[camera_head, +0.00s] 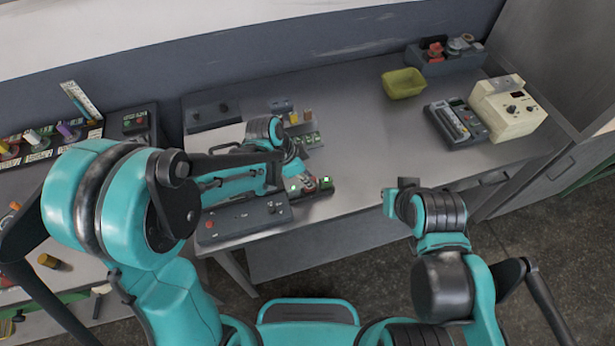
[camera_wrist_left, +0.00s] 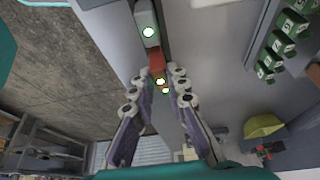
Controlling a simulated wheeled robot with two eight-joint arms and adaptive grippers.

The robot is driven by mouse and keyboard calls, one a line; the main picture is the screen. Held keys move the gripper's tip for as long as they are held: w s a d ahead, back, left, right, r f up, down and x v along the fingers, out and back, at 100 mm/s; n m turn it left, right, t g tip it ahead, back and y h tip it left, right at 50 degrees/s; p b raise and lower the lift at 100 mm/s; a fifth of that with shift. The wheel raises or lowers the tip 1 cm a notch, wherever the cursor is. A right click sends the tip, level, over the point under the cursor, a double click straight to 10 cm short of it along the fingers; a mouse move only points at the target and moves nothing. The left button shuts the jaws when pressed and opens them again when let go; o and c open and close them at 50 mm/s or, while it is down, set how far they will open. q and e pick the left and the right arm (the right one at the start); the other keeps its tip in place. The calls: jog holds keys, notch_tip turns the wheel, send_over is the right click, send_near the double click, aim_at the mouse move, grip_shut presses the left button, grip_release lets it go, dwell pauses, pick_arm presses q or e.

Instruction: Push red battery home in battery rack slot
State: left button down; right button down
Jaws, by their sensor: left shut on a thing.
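The red battery (camera_wrist_left: 156,62) shows between the fingertips in the left wrist view, seated in or against a dark narrow rack. My left gripper (camera_wrist_left: 160,78) is shut on it, with a finger on each side. The battery rack (camera_wrist_left: 148,22) runs along the battery's line and has round green lights. In the head view, the rack's dark end (camera_head: 327,188) carries a green light beside the gripper, and my left arm hides most of the rest. I cannot tell how deep the battery sits. My right gripper (camera_head: 391,203) is apart, at the table's front edge, its fingers unclear.
A grey panel box (camera_head: 243,222) lies by the front edge. Green-labelled blocks (camera_head: 308,140) stand behind my left gripper. The middle of the table is clear.

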pick_arm(q)
jog(key=shift+f+b, duration=1)
jog(key=shift+f, duration=0.1)
dwell(0.4)
jog(key=c, duration=1.4)
grip_release()
jog(key=v, duration=1.2)
jog(key=shift+r, duration=0.1)
jog(key=s+a+f+n+t+y+b, duration=0.1)
jog(key=s+a+n+t+b, duration=0.1)
jog(key=s+a+n, duration=0.1)
jog(key=s+a+f+n+t+y+b, duration=0.2)
jog(key=s+a+n, duration=0.2)
jog(key=a+n, duration=0.1)
jog(key=s+a+f+n+t+y+b, duration=0.1)
jog(key=s+a+n+b, duration=0.1)
jog(key=n, duration=0.4)
jog(key=shift+s+a+f+t, duration=0.2)
jog(key=shift+s+a, duration=0.15)
jog(key=shift+a, duration=0.35)
jog(key=shift+s+a+f+t, duration=0.1)
jog(key=shift+s+a+t, duration=0.1)
jog(key=shift+s+a, duration=0.35)
